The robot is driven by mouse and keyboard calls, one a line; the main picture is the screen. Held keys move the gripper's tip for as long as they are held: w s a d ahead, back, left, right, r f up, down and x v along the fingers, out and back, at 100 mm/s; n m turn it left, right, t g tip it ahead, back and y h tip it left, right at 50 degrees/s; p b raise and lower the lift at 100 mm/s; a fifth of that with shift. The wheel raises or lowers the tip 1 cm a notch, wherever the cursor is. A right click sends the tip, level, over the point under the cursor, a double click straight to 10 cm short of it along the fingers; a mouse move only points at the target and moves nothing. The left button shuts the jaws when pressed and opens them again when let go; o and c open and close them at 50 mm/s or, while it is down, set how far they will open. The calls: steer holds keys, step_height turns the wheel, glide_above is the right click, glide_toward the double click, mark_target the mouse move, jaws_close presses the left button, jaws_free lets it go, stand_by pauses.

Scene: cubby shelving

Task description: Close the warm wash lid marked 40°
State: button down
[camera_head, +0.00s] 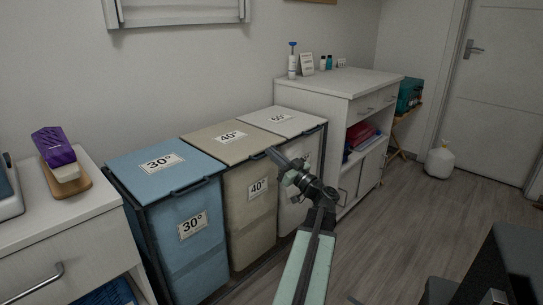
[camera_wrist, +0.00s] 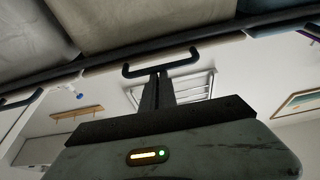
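The beige lid marked 40° (camera_head: 222,149) lies flat on the middle hamper (camera_head: 246,215), looking level with the lids on either side. Its front edge and black handle are partly hidden behind my gripper (camera_head: 272,153), which is at the lid's front right corner. In the wrist view, a black bar handle (camera_wrist: 160,67) is just beyond the fingertips of my gripper (camera_wrist: 158,76). The fingers are close together with nothing seen between them. I cannot tell whether they touch the handle.
The blue hamper marked 30° (camera_head: 188,245) stands to the left, and a white-lidded hamper (camera_head: 297,120) to the right; both lids lie flat. A white cabinet (camera_head: 335,95) stands beyond, a white drawer unit (camera_head: 70,240) at left.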

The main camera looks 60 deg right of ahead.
steer(key=shift+f, duration=0.5)
step_height(320, 180, up, 6)
steer(key=p, duration=0.5)
steer(key=f+b+v, duration=0.2)
steer(key=b+v, duration=0.3)
steer(key=v, duration=0.6)
steer(key=shift+w+d+f, duration=0.15)
steer(key=shift+w+f, duration=0.05)
steer(key=shift+w, duration=0.25)
